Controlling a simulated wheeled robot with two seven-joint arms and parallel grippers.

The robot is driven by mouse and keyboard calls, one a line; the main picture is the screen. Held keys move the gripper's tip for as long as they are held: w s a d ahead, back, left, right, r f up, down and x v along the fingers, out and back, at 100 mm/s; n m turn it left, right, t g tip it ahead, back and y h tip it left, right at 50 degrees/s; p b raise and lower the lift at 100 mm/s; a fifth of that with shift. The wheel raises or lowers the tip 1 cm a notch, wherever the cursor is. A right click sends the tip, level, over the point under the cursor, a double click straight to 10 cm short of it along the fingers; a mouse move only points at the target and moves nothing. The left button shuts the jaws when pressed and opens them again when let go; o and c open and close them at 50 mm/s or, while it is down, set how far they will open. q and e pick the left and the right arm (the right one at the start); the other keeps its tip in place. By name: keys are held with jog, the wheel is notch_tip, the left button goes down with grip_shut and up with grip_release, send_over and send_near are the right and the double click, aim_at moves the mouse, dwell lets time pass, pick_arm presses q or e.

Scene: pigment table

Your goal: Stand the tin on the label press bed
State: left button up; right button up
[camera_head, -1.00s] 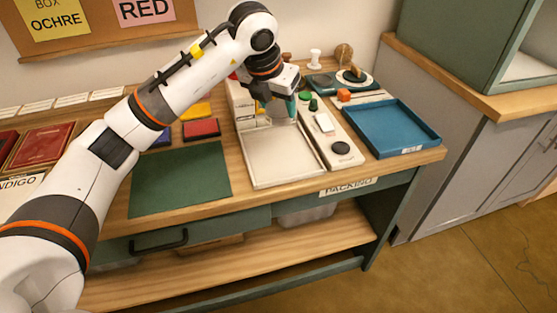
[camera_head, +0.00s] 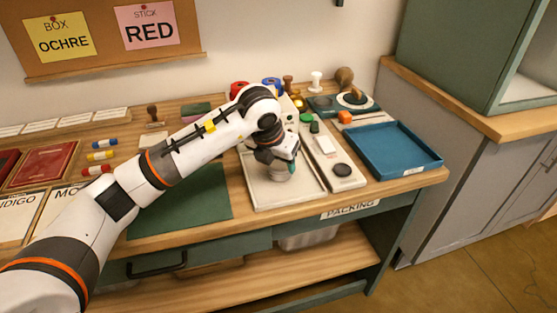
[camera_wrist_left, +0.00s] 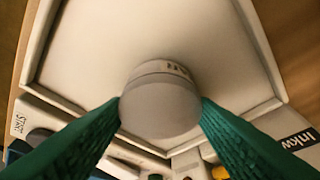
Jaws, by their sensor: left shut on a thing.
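My left gripper (camera_head: 285,167) is shut on a small pale grey, round tin (camera_head: 279,174). In the left wrist view the tin (camera_wrist_left: 160,100) sits between the green fingers, its round end facing the camera and dark print on its side. The tin is over the pale, rimmed label press bed (camera_head: 262,197), near its middle. The bed (camera_wrist_left: 85,50) fills much of the wrist view. The tin is low over the bed; I cannot tell whether it touches. The arm hides the back of the press. My right gripper is not in view.
Right of the bed is a pale strip with a black round pad (camera_head: 342,170), then a blue tray (camera_head: 395,147). A green mat (camera_head: 190,203) lies to the left. Stamps and spools stand at the back. The front part of the bed is clear.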

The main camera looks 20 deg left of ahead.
pick_arm(q)
jog(key=o, duration=0.8)
jog(key=shift+c, duration=0.2)
jog(key=shift+o, duration=1.2)
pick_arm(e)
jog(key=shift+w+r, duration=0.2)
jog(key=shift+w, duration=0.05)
pick_arm(q)
jog(key=v, duration=1.2)
jog(key=shift+p, duration=0.4)
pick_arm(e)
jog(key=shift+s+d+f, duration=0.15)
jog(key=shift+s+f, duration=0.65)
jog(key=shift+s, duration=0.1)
pick_arm(q)
jog(key=shift+w+r, duration=0.1)
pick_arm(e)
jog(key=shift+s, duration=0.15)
